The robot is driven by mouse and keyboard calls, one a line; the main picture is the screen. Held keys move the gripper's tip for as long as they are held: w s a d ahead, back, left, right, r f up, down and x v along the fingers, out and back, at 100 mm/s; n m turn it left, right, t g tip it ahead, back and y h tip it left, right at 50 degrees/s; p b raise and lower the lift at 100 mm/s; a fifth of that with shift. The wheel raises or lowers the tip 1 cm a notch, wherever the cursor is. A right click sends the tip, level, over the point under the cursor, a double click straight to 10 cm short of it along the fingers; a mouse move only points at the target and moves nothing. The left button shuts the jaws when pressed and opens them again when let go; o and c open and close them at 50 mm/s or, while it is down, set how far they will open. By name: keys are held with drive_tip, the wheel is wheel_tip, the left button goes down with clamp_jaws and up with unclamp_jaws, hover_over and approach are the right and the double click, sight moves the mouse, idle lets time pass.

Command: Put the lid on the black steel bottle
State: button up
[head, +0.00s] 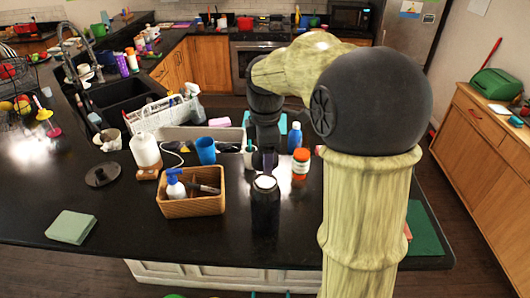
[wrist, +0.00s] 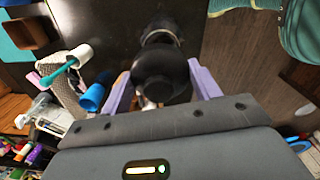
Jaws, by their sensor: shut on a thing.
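The black steel bottle (head: 265,212) stands upright on the dark counter near its front edge, with a pale silvery top showing. My gripper (head: 264,163) points down just above the bottle's mouth. In the wrist view, my gripper (wrist: 158,72) has its two purple fingers on either side of a rounded black lid (wrist: 160,78) and is shut on it. A dark cylindrical part with a lighter ring, seemingly the bottle (wrist: 160,36), shows just beyond the lid. I cannot tell whether the lid touches the bottle. The lid is not clearly visible in the head view.
A wicker basket (head: 192,207) with a spray bottle stands left of the bottle. An orange-and-white jar (head: 301,163) and a blue bottle (head: 295,138) stand behind it at the right. A blue cup (head: 206,151) is behind the basket.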

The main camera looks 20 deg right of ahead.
drive_tip(key=shift+f+b, duration=1.8)
drive_tip(key=shift+f, duration=0.9)
drive_tip(key=shift+w, duration=0.15)
drive_tip(key=shift+s+d, duration=0.1)
drive_tip(key=shift+s, duration=0.1)
drive_tip(key=shift+a, duration=0.25)
drive_tip(key=shift+s+r, duration=0.1)
drive_tip(key=shift+s, duration=0.1)
drive_tip(key=shift+w+d, duration=0.25)
